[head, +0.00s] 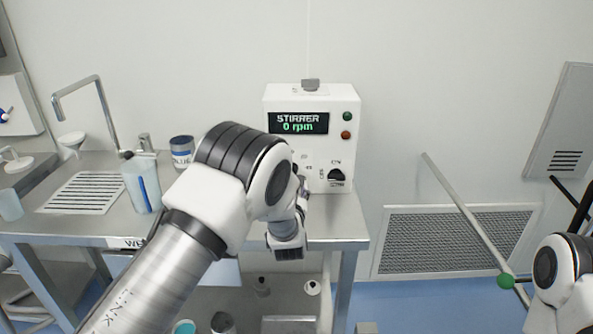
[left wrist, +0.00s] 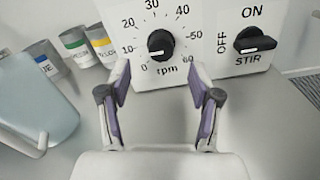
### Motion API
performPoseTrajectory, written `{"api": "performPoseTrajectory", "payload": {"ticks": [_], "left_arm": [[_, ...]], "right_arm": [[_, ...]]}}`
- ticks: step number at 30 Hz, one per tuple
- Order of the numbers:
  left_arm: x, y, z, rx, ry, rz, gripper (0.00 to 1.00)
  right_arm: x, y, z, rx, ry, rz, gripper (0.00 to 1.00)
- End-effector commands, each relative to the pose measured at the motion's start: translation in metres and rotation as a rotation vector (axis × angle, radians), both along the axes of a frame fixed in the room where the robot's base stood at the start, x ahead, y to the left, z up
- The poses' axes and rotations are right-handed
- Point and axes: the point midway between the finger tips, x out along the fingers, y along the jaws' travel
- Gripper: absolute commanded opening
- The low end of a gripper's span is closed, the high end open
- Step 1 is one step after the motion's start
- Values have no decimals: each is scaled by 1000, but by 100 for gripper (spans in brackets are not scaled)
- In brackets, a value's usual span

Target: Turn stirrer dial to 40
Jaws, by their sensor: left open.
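The white stirrer box (head: 283,97) stands on the steel bench, and its display (head: 298,123) reads 0 rpm. In the left wrist view the black rpm dial (left wrist: 161,45) sits in a scale from 0 to 60, its pale pointer line toward the lower left, near 0. My left gripper (left wrist: 159,84) is open and empty, its two fingers below and either side of the dial, apart from it. In the head view my left arm hides most of the dial. The black ON/OFF STIR switch (head: 336,174) is at the right; it also shows in the left wrist view (left wrist: 254,43).
In the left wrist view, several labelled cans (left wrist: 75,48) and a translucent jug (left wrist: 35,105) stand left of the box. In the head view, a jug (head: 141,186), a blue-labelled can (head: 181,152) and a sink tap (head: 98,95) are on the bench's left.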

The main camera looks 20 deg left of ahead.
Motion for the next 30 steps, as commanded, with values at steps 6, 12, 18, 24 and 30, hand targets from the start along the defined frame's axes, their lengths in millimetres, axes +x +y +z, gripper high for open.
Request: {"api": "performPoseTrajectory", "payload": {"ticks": [6,12,18,24,30], "left_arm": [[41,12,2,0,-2,0,63],[56,17,1,1,0,1,63],[56,17,0,1,-1,0,60],[56,17,0,1,-1,0,3],[56,17,0,5,0,0,3]], "right_arm": [[0,0,11,0,-1,0,0],[0,0,13,0,-1,0,0],[0,0,12,0,-1,0,0],[0,0,12,0,-1,0,0],[0,0,11,0,-1,0,0]]}}
